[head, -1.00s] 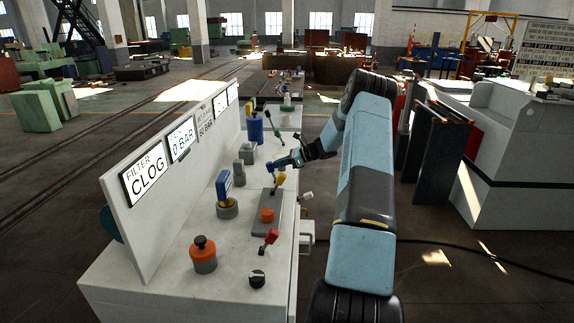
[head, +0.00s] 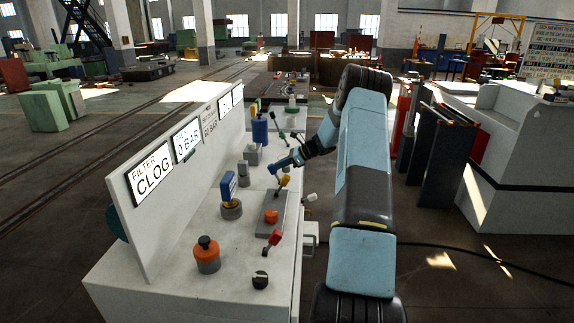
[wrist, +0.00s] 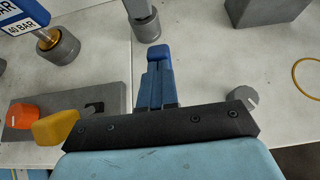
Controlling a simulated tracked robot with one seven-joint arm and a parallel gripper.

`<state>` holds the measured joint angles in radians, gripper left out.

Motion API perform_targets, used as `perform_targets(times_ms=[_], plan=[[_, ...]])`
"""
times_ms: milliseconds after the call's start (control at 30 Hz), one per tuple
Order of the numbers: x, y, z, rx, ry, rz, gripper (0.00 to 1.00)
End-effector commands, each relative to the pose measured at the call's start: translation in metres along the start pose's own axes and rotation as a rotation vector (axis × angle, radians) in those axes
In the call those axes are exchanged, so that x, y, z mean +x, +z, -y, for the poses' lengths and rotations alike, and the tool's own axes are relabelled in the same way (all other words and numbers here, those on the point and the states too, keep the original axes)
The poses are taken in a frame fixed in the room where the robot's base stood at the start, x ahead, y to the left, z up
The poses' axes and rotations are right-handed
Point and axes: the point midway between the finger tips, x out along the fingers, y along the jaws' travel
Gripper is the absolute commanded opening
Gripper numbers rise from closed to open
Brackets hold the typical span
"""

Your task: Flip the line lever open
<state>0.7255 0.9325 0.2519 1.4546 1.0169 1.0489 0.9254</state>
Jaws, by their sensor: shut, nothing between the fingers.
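My gripper (head: 273,168) is shut and empty above the bench top, seen end-on past my arm. In the wrist view its blue fingers (wrist: 157,75) are together, pointing toward a grey round base with a rod (wrist: 146,27), which they appear close to; contact cannot be told. A yellow lever (head: 284,180) stands on a grey plate just in front of the gripper; its yellow handle also shows left of the fingers in the wrist view (wrist: 57,127). A red-handled lever (head: 273,237) is nearer. Which one is the line lever, I cannot tell.
An orange knob (head: 271,216), a blue-tagged valve (head: 229,190), an orange-and-black button (head: 207,254) and a black dial (head: 260,279) crowd the bench. An upright sign panel (head: 165,190) bounds its left side. A round grey knob (wrist: 243,96) lies right of the fingers.

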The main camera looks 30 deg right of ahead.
Motion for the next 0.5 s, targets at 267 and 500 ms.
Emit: perform_targets(times_ms=[267,500], plan=[[-0.029,0.004,0.002,-0.006,0.007,0.001,0.0],[-0.077,0.001,0.003,-0.005,0.006,0.0,0.0]])
